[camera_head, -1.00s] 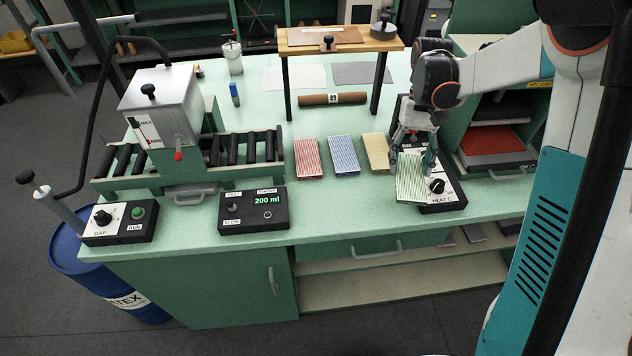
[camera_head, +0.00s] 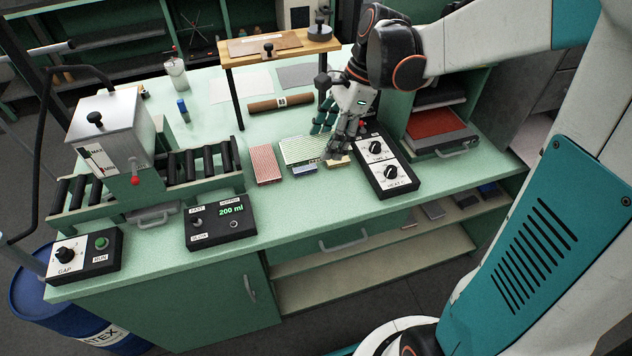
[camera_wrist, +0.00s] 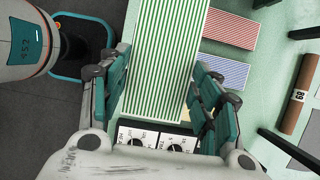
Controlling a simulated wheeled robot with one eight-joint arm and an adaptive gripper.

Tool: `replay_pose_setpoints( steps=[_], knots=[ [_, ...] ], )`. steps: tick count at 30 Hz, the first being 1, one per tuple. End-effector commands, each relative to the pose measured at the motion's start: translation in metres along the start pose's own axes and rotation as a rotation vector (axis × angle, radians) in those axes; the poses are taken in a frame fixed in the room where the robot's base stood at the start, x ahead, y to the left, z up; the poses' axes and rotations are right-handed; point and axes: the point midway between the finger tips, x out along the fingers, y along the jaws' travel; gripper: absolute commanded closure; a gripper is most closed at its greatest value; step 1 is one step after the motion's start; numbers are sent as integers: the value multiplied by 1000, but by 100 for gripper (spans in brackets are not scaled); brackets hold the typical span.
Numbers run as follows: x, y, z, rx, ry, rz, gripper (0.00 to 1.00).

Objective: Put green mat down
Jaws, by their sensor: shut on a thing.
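The green-striped mat (camera_head: 303,149) is in my gripper (camera_head: 332,141), which is shut on its right end in the head view. The mat appears held above the blue mat (camera_head: 304,170) and the yellow mat (camera_head: 340,160), covering much of both. The gap beneath it is hard to judge. In the wrist view the green mat (camera_wrist: 165,50) stretches out between the fingers of my gripper (camera_wrist: 160,85). A red-striped mat (camera_head: 265,164) lies on the bench just left of the green mat.
A control box with knobs (camera_head: 383,165) stands right of the mats. A wooden stand (camera_head: 270,47) and a brown roll (camera_head: 280,103) are behind them. The 200 ml box (camera_head: 219,222) sits front left. Bare green bench top (camera_head: 290,205) lies in front of the mats.

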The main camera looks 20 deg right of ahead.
Motion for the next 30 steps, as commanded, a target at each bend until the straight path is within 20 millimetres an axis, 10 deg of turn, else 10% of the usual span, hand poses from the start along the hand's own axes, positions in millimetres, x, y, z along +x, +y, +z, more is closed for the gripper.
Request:
replay_pose_setpoints(
  steps=[15, 30],
  knots=[
    [115, 0, -48, -3, 1, 1, 66],
    [161, 0, -67, -4, 1, 2, 66]
  ],
)
